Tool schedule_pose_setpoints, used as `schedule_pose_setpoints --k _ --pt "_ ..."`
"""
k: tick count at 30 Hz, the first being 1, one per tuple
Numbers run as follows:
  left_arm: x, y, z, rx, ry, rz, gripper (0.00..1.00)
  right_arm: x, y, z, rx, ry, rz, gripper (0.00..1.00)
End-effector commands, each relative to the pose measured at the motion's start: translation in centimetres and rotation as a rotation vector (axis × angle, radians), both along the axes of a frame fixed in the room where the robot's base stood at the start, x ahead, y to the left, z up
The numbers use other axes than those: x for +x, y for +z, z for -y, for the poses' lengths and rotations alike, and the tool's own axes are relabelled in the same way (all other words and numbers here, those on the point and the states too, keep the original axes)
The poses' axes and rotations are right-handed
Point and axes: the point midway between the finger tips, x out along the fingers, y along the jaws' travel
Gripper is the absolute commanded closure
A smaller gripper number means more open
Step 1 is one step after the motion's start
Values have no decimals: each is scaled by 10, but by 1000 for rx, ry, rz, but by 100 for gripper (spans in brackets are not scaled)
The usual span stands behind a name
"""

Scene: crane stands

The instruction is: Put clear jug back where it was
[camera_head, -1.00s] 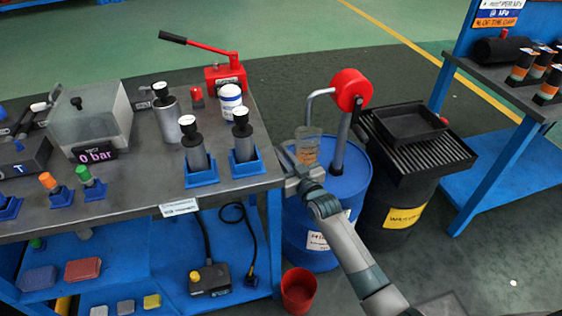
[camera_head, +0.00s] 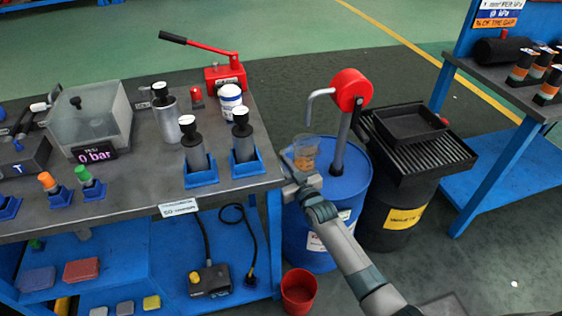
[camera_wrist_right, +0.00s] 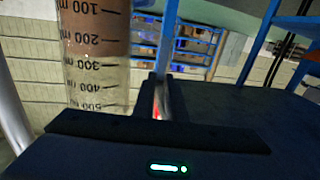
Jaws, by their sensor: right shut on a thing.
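The clear jug (camera_head: 304,157) is a see-through measuring vessel with amber liquid in it. In the head view it is upright in front of the pump on the blue drum (camera_head: 340,188), below the spout's height. My right gripper (camera_head: 299,184) is shut on the jug at its near side. In the wrist view the jug's marked wall (camera_wrist_right: 93,55) fills the upper left, and the gripper's jaws (camera_wrist_right: 162,97) close on a narrow part beside it. The exact grip is hard to see. I cannot tell whether the jug's base touches the drum top. My left gripper is not in view.
The red hand pump (camera_head: 350,90) with its bent spout (camera_head: 318,93) stands close behind the jug. The workbench's corner (camera_head: 265,178) is just left. A black drum with a grated tray (camera_head: 415,150) stands right. A red bucket (camera_head: 298,290) is on the floor.

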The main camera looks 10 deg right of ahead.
Motion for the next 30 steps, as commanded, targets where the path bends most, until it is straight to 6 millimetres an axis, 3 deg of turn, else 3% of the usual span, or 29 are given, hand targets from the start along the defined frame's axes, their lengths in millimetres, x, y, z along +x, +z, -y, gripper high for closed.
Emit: schedule_pose_setpoints --k 7,8,10,23,30 --pt "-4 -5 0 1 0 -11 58 0 -2 0 -1 0 2 100" --pt "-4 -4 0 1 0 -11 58 0 -2 0 0 0 0 84" --pt "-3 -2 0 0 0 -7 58 0 -2 0 0 0 0 70" --pt "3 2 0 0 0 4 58 0 1 0 1 0 0 70" --pt "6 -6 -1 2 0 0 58 -23 0 5 1 -1 -1 70"
